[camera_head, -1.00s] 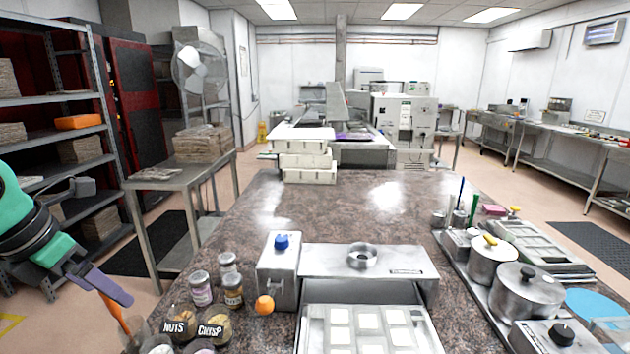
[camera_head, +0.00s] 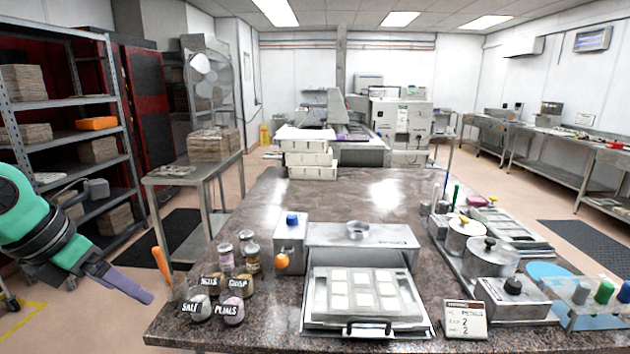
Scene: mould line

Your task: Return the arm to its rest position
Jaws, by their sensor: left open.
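My left arm comes in from the left edge, green and black. Its gripper (camera_head: 122,283) has purple fingers pointing down to the right. It is open and empty, over the floor just left of the marble-topped table (camera_head: 290,200). An orange handle (camera_head: 162,264) stands upright at the table's left edge, to the right of the fingers and apart from them. My right gripper is not in view.
Labelled jars (camera_head: 235,310) stand near the table's left front corner. A metal box with a blue knob (camera_head: 290,243) and a mould tray (camera_head: 322,312) sit in the middle. Pots (camera_head: 490,257) stand at right. A shelf rack (camera_head: 60,104) is behind my arm.

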